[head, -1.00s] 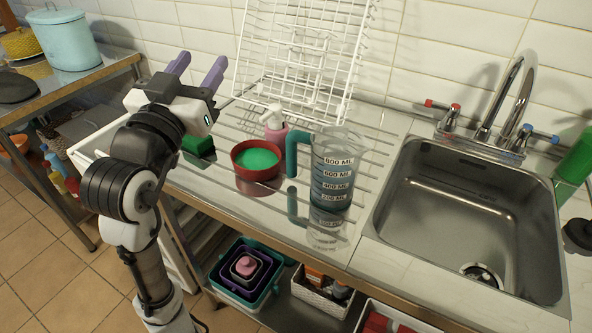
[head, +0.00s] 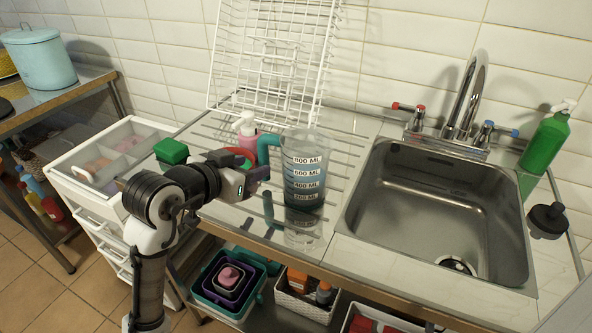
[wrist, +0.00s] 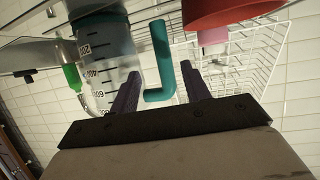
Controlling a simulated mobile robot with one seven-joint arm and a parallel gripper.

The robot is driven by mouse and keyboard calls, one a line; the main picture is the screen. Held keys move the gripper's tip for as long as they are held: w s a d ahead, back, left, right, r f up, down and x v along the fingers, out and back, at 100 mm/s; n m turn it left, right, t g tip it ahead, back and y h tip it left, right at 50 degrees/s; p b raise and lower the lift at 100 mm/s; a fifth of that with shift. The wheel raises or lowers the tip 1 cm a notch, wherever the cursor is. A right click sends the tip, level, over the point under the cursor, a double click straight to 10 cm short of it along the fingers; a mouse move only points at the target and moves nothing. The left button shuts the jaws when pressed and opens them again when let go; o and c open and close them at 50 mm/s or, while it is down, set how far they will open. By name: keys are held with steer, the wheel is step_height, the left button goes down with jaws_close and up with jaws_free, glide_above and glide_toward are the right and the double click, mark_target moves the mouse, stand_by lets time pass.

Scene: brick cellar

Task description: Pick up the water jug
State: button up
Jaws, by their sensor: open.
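The water jug (head: 305,172) is a clear upright cylinder with measuring marks, bluish water and a teal handle (head: 266,150). It stands on the ribbed metal drainboard left of the sink. My gripper (head: 262,176) is close to the handle side of the jug. In the wrist view the jug (wrist: 100,62) is at the upper left, and its handle (wrist: 161,62) shows between the two open fingers of my gripper (wrist: 160,70). The fingers hold nothing. I cannot tell whether they touch the handle.
A red bowl (wrist: 230,14) is just beside the handle, partly hidden by my arm in the head view. A green block (head: 171,152) is left. The sink (head: 440,215) is right.

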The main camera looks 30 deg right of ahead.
mark_target(260, 158)
steer(key=x, duration=0.2)
steer(key=p+x, duration=0.1)
steer(key=x, duration=0.2)
steer(key=shift+w+d+r+p, duration=0.2)
steer(key=shift+w+r+p, duration=0.05)
steer(key=shift+w+p, duration=0.2)
steer(key=shift+w+d+f, duration=0.2)
steer(key=shift+d+f, duration=0.05)
steer(key=shift+d, duration=0.1)
jaws_close()
